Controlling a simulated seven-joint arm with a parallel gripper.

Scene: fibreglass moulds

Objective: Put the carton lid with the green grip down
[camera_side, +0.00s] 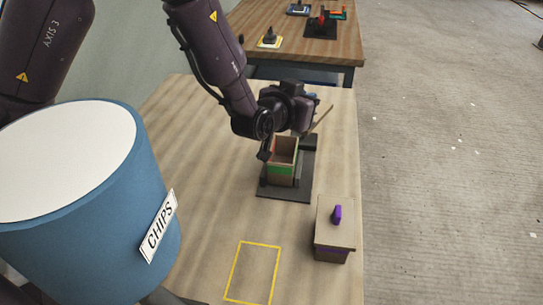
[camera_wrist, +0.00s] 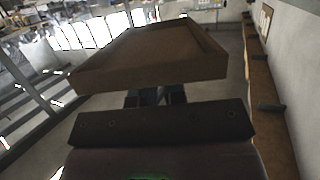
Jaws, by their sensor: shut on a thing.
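An open brown carton (camera_side: 283,172) with a green band stands upright on a dark base plate (camera_side: 285,194) in the middle of the table. My gripper (camera_side: 311,120) is above and behind it, turned sideways, and shut on a carton lid (camera_side: 323,120). The lid shows as a thin, steeply tilted brown panel, clear of the carton. In the wrist view the lid (camera_wrist: 150,50) fills the upper middle, just beyond the fingers (camera_wrist: 155,97). Its grip is hidden between the fingers, so its colour cannot be seen.
A second carton (camera_side: 333,245) with a purple-gripped lid stands at the front right. A yellow outlined rectangle (camera_side: 253,272) on the table (camera_side: 215,215) is empty. A blue CHIPS drum (camera_side: 95,215) stands at the left. Another table (camera_side: 330,45) with small items is behind.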

